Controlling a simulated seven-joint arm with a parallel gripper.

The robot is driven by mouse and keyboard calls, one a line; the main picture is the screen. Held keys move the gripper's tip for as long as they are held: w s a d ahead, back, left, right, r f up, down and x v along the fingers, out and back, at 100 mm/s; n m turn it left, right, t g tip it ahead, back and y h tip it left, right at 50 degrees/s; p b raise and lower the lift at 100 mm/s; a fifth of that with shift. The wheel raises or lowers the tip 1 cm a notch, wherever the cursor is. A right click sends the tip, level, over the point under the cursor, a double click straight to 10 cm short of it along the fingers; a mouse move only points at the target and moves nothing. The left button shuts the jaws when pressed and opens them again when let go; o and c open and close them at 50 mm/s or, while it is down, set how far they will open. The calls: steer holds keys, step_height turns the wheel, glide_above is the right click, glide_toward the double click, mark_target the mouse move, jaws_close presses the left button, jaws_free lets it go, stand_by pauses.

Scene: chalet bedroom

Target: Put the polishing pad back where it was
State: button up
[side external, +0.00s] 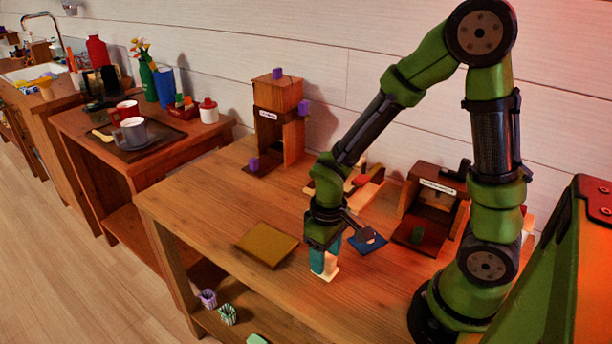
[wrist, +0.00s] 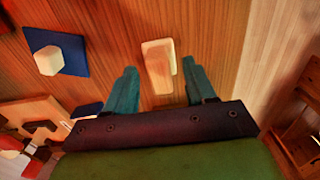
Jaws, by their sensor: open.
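A small cream pad with a tan block-like top (wrist: 158,66) lies on the wooden table; I take it for the polishing pad. My gripper (wrist: 160,68) is open, with one teal finger on each side of the pad's near part and visible gaps between. In the side external view my gripper (side external: 324,262) points down, low over the table near its front edge. The pale pad (side external: 331,274) shows there at the fingertips, partly hidden by them. A dark blue square mat (side external: 372,247) lies just right of my gripper, with a whitish block (wrist: 47,60) on it in the wrist view.
A flat mustard-coloured square (side external: 267,248) lies left of my gripper. A wooden box with a label (side external: 432,205) stands behind right, and a tall wooden stand with purple cubes (side external: 279,115) at the back. The table's front edge is close. The table's left part is clear.

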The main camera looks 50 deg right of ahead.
steer(key=s+r+m+t+y, duration=0.1)
steer(key=s+r+m+t, duration=0.1)
steer(key=r, duration=0.8)
steer(key=s+r+m+t+y, duration=0.1)
steer(key=r+t, duration=0.4)
steer(key=r, duration=0.6)
steer(key=shift+s+a+r+m, duration=0.2)
steer(key=shift+s+a+m, duration=0.15)
steer(key=shift+m, duration=0.15)
